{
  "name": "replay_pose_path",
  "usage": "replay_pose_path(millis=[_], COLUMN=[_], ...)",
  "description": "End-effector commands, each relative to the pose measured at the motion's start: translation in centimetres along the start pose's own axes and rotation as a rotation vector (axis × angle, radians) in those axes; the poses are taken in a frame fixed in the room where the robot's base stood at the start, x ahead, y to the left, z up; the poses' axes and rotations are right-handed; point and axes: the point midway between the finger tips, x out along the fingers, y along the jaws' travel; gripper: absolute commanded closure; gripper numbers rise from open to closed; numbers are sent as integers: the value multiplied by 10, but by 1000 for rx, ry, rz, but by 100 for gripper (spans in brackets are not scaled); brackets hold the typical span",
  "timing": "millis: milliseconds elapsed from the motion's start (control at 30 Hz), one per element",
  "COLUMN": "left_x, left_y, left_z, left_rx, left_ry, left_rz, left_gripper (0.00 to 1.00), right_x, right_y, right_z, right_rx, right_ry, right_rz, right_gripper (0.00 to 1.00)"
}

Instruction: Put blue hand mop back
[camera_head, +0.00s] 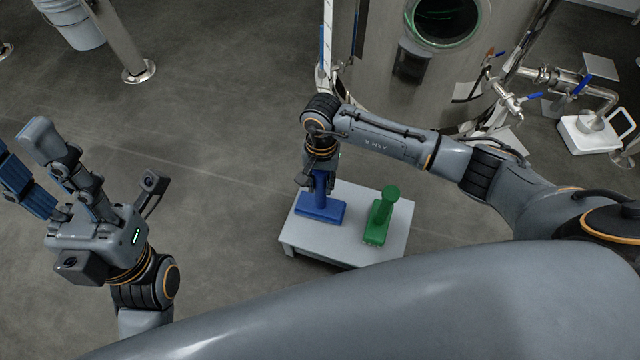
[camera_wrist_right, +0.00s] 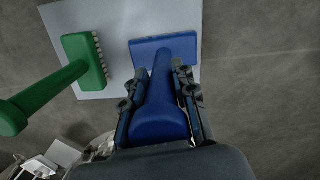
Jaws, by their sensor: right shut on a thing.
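The blue hand mop (camera_head: 321,208) is upright at the left part of a small white table (camera_head: 345,250), its flat head at the tabletop. I cannot tell whether it touches the surface. My right gripper (camera_head: 320,178) is above it and shut on its handle. In the right wrist view, the fingers (camera_wrist_right: 160,100) lie on both sides of the blue handle (camera_wrist_right: 160,85), with the blue head beyond. My left gripper (camera_head: 40,185) is at the far left, raised above the floor, its fingers spread apart and nothing visible between them.
A green hand mop (camera_head: 380,220) stands on the same table, to the right of the blue one. A steel tank (camera_head: 370,70) with a round porthole stands behind. Pipes with blue valve handles (camera_head: 583,84) are at the right. The floor left of the table is clear.

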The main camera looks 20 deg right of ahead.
Motion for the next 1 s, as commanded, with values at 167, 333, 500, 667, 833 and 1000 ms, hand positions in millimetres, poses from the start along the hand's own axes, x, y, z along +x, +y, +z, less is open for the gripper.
replay_pose_path(millis=[167, 333, 500, 667, 833, 1000], left_x=[0, -4, 1, 3, 7, 14], left_y=[0, 0, 0, 0, 0, 0], left_z=[0, 2, 1, 0, -2, -4], left_rx=[0, 0, 0, 1, 1, 0], left_ry=[-2, -4, 8, 14, 16, 2], left_rz=[0, 0, 5, 6, 6, 0], left_gripper=[60, 60, 60, 60, 60, 60], right_x=[-1, 3, 2, 2, -2, -29], right_y=[-1, -1, 0, 0, 0, -1], right_z=[-1, -2, -1, -1, 0, -1], right_rx=[0, 0, 0, 0, 0, 1], right_ry=[2, 3, 2, 1, 1, 5], right_rz=[-2, -2, -2, -2, -2, -3], right_gripper=[100, 100, 50, 50, 50, 50])
